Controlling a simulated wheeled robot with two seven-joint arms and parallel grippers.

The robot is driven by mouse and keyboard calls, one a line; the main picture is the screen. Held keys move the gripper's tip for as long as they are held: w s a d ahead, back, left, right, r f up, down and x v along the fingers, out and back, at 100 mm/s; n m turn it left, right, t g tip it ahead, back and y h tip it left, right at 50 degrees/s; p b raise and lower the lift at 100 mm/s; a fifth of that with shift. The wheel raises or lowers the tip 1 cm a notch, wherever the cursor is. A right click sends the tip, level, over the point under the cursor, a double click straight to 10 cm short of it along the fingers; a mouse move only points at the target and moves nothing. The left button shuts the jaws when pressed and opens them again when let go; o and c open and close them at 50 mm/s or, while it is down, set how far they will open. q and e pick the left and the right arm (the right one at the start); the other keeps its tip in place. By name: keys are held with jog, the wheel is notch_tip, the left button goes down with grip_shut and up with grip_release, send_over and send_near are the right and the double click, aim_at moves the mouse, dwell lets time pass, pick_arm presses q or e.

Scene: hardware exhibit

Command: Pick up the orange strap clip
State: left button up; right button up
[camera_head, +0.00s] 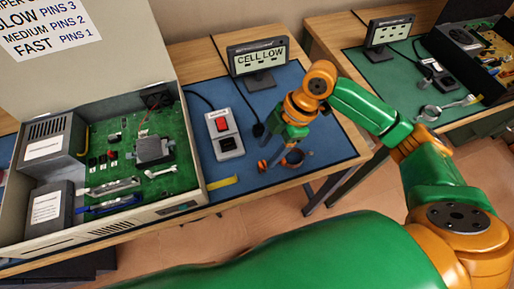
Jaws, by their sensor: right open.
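A small orange piece (263,166), which looks like the strap clip, lies on the blue mat near the table's front edge. A brownish-orange ring (294,159), which looks like the strap's band, lies just right of it. My right gripper (277,154) comes down from the upper right, over the strap. It is open, with its fingers close above the clip and band. The fingers partly hide the strap, and I cannot tell whether they touch it. My left gripper is not in view.
An open case with a green circuit board (190,140) stands left. A grey switch box (225,133) with a red button and a "CELL LOW" display (258,58) stand on the blue mat (340,150). A yellow strip (222,183) lies in front. Another table stands right, beyond a gap.

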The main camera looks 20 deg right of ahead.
aim_at(263, 163)
jog(key=shift+s+a+f, duration=0.3)
jog(key=shift+s+f, duration=0.15)
jog(key=shift+f, duration=0.15)
jog(key=shift+s+a+f, duration=0.3)
jog(key=shift+s+f, duration=0.1)
jog(key=shift+f, duration=0.15)
jog(key=x, duration=0.2)
jog(key=shift+w+f, duration=0.15)
jog(key=shift+f, duration=0.25)
jog(key=shift+w+f, duration=0.2)
jog(key=shift+w, duration=0.15)
jog(key=shift+s+r, duration=0.1)
jog(key=shift+s, duration=0.1)
grip_shut()
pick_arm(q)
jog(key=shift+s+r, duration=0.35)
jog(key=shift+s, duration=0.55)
pick_arm(e)
jog(key=shift+w, duration=0.1)
